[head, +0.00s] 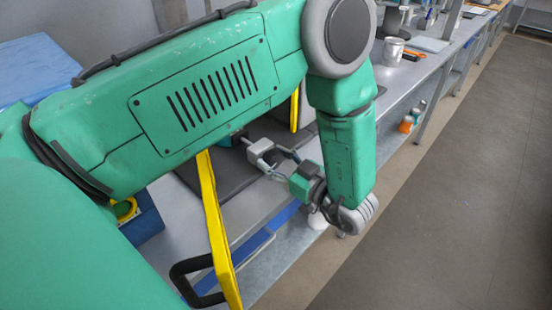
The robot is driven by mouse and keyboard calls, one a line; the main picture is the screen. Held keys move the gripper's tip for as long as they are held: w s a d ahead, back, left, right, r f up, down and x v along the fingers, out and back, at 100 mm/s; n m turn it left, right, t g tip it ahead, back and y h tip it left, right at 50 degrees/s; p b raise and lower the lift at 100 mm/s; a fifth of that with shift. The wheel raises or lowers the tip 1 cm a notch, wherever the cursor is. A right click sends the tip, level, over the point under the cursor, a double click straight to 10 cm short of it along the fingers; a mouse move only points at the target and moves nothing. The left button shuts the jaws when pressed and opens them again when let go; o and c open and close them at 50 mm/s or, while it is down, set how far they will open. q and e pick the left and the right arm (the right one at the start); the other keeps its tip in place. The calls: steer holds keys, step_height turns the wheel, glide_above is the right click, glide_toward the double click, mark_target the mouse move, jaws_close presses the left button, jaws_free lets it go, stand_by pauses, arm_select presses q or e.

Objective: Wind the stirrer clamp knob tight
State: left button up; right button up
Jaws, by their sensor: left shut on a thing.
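My left gripper (262,151) is in the middle of the head view, reaching left from the wrist below my green arm. Its grey fingers are closed at the tips on a small part, which I take to be the stirrer clamp knob. The fingers and my arm hide most of that part, so its shape and how tight it sits cannot be told. A dark teal piece (237,137) shows just beyond the fingertips, at the lower edge of my arm. The rest of the stirrer is hidden behind my arm. My right gripper is not in view.
A dark mat (235,172) lies on the grey bench under the gripper. A yellow upright frame (213,215) with a black handle (186,277) stands close at the left. Open floor (450,180) lies at the right.

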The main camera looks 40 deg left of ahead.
arm_select(q)
steer(key=shift+r+m+p, duration=0.1)
steer(key=shift+m+p, duration=0.75)
steer(key=shift+m, duration=0.35)
steer(key=shift+w+m+p, duration=0.1)
steer(key=shift+m+p, duration=0.2)
steer(key=shift+m, duration=0.6)
steer(key=o, duration=1.2)
steer(key=shift+w+d, duration=0.1)
